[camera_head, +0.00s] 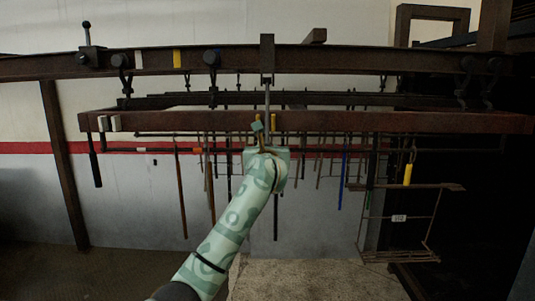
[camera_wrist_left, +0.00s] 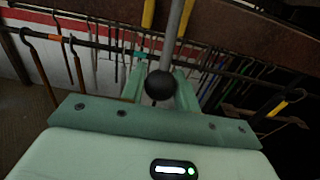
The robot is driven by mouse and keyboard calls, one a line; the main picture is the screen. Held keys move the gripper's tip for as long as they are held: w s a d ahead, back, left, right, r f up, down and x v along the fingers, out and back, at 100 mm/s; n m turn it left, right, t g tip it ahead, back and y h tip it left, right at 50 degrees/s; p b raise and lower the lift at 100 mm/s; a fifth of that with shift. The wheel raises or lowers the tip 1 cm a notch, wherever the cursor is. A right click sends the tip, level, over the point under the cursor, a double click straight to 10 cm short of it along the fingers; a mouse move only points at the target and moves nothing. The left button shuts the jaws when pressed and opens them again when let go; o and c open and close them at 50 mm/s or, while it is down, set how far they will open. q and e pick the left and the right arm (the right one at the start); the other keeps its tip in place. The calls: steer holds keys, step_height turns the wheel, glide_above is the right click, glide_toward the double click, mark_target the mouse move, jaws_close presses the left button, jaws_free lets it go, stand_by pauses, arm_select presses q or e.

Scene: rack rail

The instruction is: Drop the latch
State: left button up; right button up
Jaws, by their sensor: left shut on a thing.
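My left gripper (camera_head: 262,132) is raised at the middle of the lower rust-red beam (camera_head: 180,121). A thin grey rod (camera_head: 267,96) comes down in front of that beam from a dark upright bracket (camera_head: 267,52) on the upper rail. In the left wrist view the rod (camera_wrist_left: 174,38) ends in a black ball knob (camera_wrist_left: 160,85) between my two green fingers, and the gripper is shut on it. The head view hides the knob behind my gripper. Which part is the latch is not clear; the rod may be its handle. My right gripper is not in view.
A lever with a ball top (camera_head: 86,34) stands on the upper rail (camera_head: 150,63) at the left. Many hooks and rods hang behind the beam. A wire rack with a yellow grip (camera_head: 408,174) hangs at the right. The floor below is clear.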

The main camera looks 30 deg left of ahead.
arm_select(q)
steer(key=f+b+x, duration=0.1)
steer(key=b+x, duration=0.3)
steer(key=x, duration=0.4)
steer(key=shift+w+f, duration=0.25)
steer(key=shift+f, duration=0.1)
steer(key=o, duration=0.9)
steer(key=shift+w+a, duration=0.1)
